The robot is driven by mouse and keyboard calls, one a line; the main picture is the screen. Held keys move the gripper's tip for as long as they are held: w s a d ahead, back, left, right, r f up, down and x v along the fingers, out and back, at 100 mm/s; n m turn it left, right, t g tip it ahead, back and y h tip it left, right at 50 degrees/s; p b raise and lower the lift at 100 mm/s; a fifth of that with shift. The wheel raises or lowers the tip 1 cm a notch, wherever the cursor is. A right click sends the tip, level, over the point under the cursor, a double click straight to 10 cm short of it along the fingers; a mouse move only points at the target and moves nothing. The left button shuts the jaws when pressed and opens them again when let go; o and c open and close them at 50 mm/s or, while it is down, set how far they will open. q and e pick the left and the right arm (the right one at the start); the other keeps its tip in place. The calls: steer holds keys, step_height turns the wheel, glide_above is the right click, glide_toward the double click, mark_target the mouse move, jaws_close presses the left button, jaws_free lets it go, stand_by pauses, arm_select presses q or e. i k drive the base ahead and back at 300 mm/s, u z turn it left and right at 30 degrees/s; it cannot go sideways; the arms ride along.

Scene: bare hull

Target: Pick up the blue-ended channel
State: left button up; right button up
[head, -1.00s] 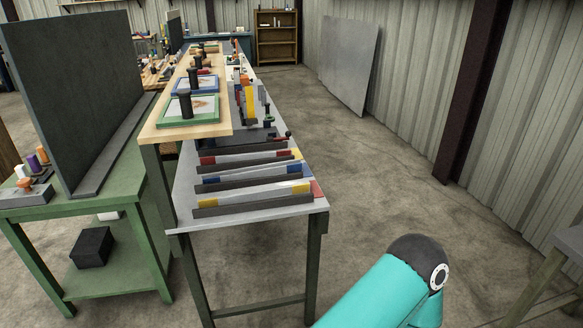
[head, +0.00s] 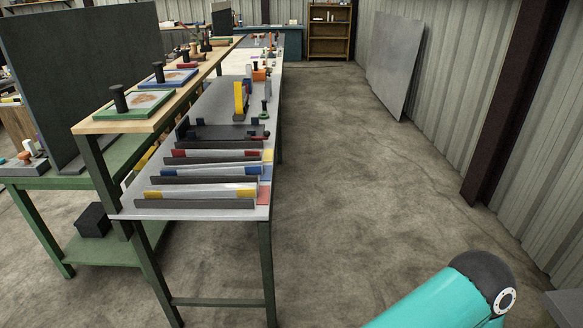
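Several long grey channels lie crosswise in dark racks on the near end of a grey table. The blue-ended channel (head: 210,172) is the middle one, with blue bands near its left and right ends. A red-banded channel (head: 216,153) lies behind it. A yellow-banded channel (head: 200,194) lies in front of it, nearest the table's front edge. The dark rack bars hide the lower part of each channel. Neither of my grippers is in view; only a teal link of my arm shows at the lower right, well away from the table.
The grey table (head: 222,100) carries a dark fixture and a yellow upright block (head: 239,101) farther back. A green bench (head: 50,181) stands at left. Concrete floor to the right is clear.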

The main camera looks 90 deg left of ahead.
mark_target(253, 168)
steer(key=z, duration=0.45)
steer(key=i, duration=0.35)
steer(key=u, duration=2.15)
steer(key=i, duration=0.25)
steer(key=u, duration=2.2)
steer(key=k, duration=0.6)
steer(key=u, duration=0.4)
steer(key=i, duration=1.65)
steer(key=z, duration=0.35)
